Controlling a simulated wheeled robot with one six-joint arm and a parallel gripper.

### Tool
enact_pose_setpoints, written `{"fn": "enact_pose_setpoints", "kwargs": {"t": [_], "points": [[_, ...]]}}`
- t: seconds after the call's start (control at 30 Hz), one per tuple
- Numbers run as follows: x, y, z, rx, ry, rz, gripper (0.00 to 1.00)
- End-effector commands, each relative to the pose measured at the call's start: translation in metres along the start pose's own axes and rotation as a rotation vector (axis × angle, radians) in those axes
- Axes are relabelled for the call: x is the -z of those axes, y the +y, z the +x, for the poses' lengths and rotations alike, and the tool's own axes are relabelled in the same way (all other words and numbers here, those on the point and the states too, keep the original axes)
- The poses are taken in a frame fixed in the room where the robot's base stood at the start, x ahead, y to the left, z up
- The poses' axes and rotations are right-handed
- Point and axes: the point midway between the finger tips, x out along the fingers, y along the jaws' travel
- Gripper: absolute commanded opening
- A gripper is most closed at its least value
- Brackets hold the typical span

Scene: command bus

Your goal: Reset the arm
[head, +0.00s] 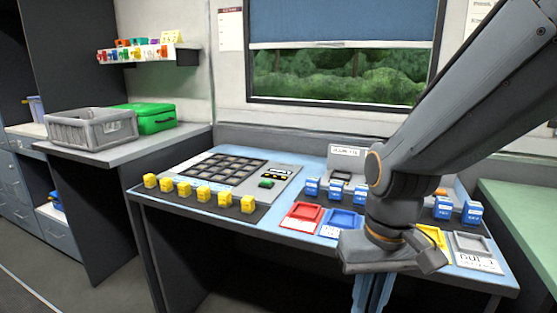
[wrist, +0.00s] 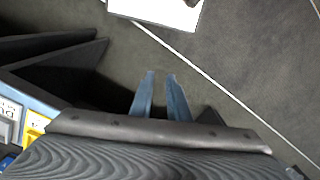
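My arm comes in from the upper right of the head view and bends down over the front edge of the blue desk (head: 220,220). My gripper (head: 370,300) points down in front of the desk edge, and its fingertips run out of the bottom of the head view. In the wrist view, the two blue fingers of my gripper (wrist: 161,75) stand a little apart with a gap between them. Nothing is between them; the floor (wrist: 120,60) shows behind. My wrist hides part of the desk's front.
The desk carries several yellow blocks (head: 201,196), a dark grid board (head: 222,168), several blue blocks (head: 336,190), a red tray (head: 302,215), a blue tray (head: 342,219) and a grey tray (head: 474,245). A grey crate (head: 90,128) and green case (head: 153,118) stand on the left counter.

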Motion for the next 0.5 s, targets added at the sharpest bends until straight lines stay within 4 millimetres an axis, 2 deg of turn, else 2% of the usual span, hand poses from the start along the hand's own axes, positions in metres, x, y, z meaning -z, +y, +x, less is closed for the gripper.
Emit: {"fn": "enact_pose_setpoints", "kwargs": {"t": [0.03, 0.5], "points": [[-0.002, 0.003, -0.011, -0.003, -0.001, 0.008, 0.15], [-0.01, 0.033, -0.056, -0.029, -0.004, 0.078, 0.15]]}}
